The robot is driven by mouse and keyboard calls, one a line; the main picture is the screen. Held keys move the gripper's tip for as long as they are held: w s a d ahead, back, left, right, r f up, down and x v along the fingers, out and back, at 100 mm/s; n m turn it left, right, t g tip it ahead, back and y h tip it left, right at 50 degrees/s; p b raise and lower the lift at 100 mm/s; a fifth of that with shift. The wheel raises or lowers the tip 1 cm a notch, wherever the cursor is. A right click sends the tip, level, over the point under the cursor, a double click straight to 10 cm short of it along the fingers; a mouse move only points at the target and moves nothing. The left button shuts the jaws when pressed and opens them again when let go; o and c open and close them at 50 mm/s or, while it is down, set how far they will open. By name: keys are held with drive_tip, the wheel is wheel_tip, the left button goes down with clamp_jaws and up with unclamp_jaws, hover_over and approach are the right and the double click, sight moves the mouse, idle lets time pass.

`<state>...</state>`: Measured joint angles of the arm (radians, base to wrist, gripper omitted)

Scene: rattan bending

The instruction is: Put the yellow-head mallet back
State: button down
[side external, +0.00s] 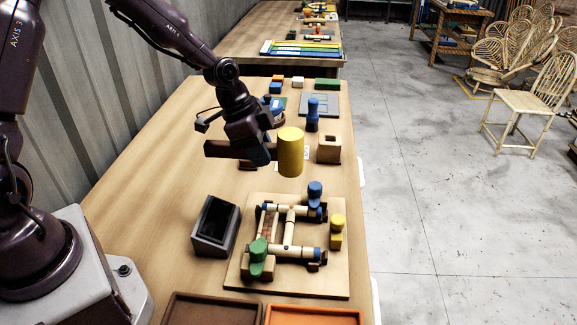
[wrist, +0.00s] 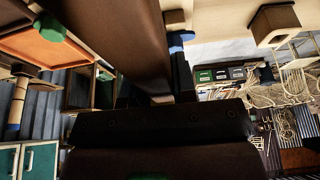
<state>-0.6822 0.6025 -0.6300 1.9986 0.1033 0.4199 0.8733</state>
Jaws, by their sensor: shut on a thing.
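The yellow-head mallet (side external: 291,152) is held in the air above the workbench, its yellow cylindrical head upright and at the right of my gripper. My gripper (side external: 261,153) is shut on its dark handle, which runs level to the left. In the wrist view, a dark brown bar (wrist: 125,35) crosses close to the camera and hides much of the scene; I cannot tell for sure whether it is the handle. The fingertips are not clear there.
An open dark grey box (side external: 201,242) and a board (side external: 240,278) with a clamped rattan frame lie in front. Trays (side external: 313,316) line the near edge.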

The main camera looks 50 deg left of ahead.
drive_tip(key=shift+w+a, duration=0.35)
drive_tip(key=shift+w, duration=0.1)
drive_tip(key=w+f, duration=0.3)
drive_tip(key=w, duration=0.1)
drive_tip(key=w+f, duration=0.3)
drive_tip(key=w, duration=0.1)
drive_tip(key=w+f, duration=0.3)
drive_tip(key=w, duration=0.2)
drive_tip(key=shift+a+f, duration=0.1)
drive_tip(key=shift+a, duration=0.25)
drive_tip(key=shift+w+f, duration=0.2)
drive_tip(key=shift+f, duration=0.05)
drive_tip(key=shift+w+f, duration=0.1)
drive_tip(key=shift+f, duration=1.5)
drive_tip(key=shift+f, duration=0.15)
drive_tip(key=c, duration=0.9)
unclamp_jaws()
